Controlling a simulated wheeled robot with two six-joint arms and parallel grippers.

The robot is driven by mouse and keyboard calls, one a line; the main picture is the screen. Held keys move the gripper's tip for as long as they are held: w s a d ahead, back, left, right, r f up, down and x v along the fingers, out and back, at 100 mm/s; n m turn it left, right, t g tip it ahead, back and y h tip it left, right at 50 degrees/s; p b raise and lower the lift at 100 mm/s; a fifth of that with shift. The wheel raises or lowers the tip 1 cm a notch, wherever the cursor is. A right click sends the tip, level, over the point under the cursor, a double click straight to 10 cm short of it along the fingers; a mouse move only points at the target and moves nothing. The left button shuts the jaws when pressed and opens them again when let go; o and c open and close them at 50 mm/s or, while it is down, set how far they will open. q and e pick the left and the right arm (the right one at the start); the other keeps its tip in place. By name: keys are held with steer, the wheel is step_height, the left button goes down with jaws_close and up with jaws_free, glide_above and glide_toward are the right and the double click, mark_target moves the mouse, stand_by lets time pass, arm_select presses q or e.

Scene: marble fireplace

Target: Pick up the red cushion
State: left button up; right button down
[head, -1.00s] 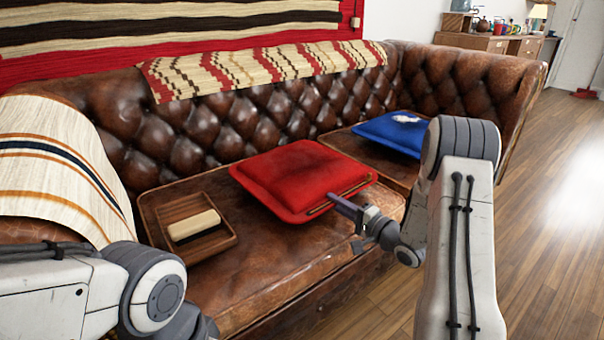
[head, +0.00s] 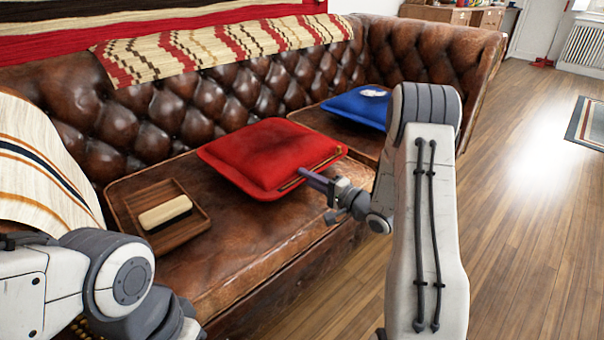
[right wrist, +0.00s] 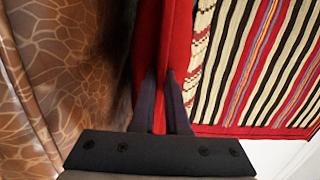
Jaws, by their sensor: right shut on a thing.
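The red cushion (head: 265,155) is over the seat of the brown leather sofa (head: 265,240), between a wooden tray and a blue cushion. My right gripper (head: 312,179) is shut on its front edge. In the right wrist view the two dark fingers (right wrist: 160,85) pinch the red fabric (right wrist: 165,40) from both sides. The cushion looks roughly level; a dark strip lies between it and the leather in the wrist view. How far it is off the seat is hard to tell. My left arm shows at lower left, but its gripper is out of view.
A wooden tray (head: 193,235) with a brush (head: 165,213) is on the seat to the left. A blue cushion (head: 352,110) lies at the right. A patterned throw (head: 215,46) hangs over the backrest. Open wooden floor (head: 535,220) is to the right.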

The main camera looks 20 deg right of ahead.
steer(key=s+d+r+p, duration=0.3)
steer(key=d+r+p, duration=0.2)
steer(key=r+p, duration=0.2)
steer(key=s+d+r+p, duration=0.2)
steer(key=d+r+p, duration=0.3)
steer(key=r+p, duration=0.3)
steer(key=shift+s+r, duration=0.4)
steer(key=shift+r, duration=0.3)
